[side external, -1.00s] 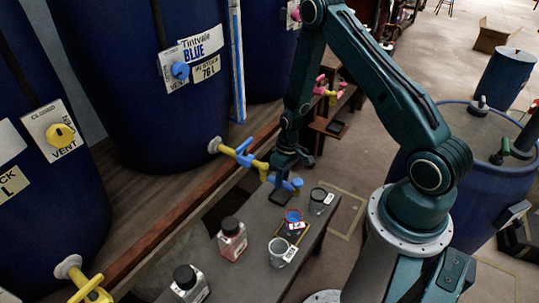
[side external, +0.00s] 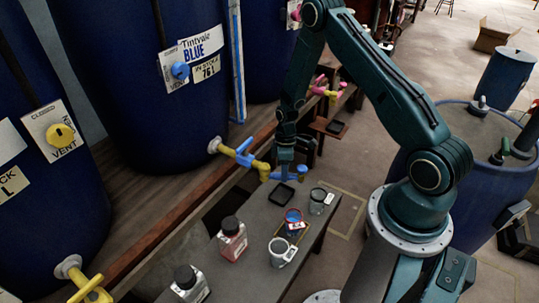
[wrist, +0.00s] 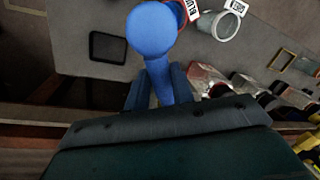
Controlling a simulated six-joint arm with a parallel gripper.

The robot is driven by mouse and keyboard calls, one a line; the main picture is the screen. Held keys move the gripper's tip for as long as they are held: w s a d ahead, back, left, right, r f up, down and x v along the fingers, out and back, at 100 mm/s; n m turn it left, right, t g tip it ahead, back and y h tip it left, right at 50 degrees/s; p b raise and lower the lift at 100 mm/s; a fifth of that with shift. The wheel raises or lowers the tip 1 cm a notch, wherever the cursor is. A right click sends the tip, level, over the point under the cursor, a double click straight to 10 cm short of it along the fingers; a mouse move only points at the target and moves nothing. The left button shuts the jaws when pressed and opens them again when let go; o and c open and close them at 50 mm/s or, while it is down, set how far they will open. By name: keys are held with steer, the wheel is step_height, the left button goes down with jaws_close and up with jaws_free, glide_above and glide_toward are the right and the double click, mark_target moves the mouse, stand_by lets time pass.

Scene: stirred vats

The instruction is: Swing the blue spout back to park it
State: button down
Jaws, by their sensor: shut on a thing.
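The blue spout (side external: 302,171) sticks out from the yellow and blue tap pipe (side external: 243,158) on the middle vat. My gripper (side external: 286,172) is shut on the spout from above. In the wrist view the spout's round blue end (wrist: 153,30) shows beyond my gripper (wrist: 159,88), with one finger on each side of the spout's arm. The spout's end stands to the right of the pipe, behind the black square pad (side external: 281,195) on the bench. The spout's joint is partly hidden by my gripper.
On the grey bench (side external: 255,212) stand a red-rimmed cup with blue in it (side external: 293,215), two grey cups (side external: 317,201) (side external: 278,251), a red bottle (side external: 231,240) and a clear bottle (side external: 190,283). Large blue vats (side external: 130,100) stand at the left. Pink taps (side external: 322,91) are farther back.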

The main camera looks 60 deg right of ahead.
steer(key=shift+w+d+n+g+h, duration=0.35)
steer(key=shift+w+n, duration=0.5)
steer(key=shift+n, duration=0.9)
steer(key=shift+w+d+n+g+h, duration=0.2)
steer(key=shift+w+d+n, duration=0.5)
steer(key=shift+n, duration=1.1)
steer(key=shift+w+d+n+g+h, duration=0.1)
steer(key=shift+w+d+n+h, duration=0.25)
steer(key=shift+w+n, duration=1)
steer(key=shift+s+n, duration=0.4)
steer(key=c, duration=1.2)
jaws_free()
steer(key=shift+r, duration=0.1)
steer(key=v, duration=1.3)
steer(key=shift+r, duration=0.35)
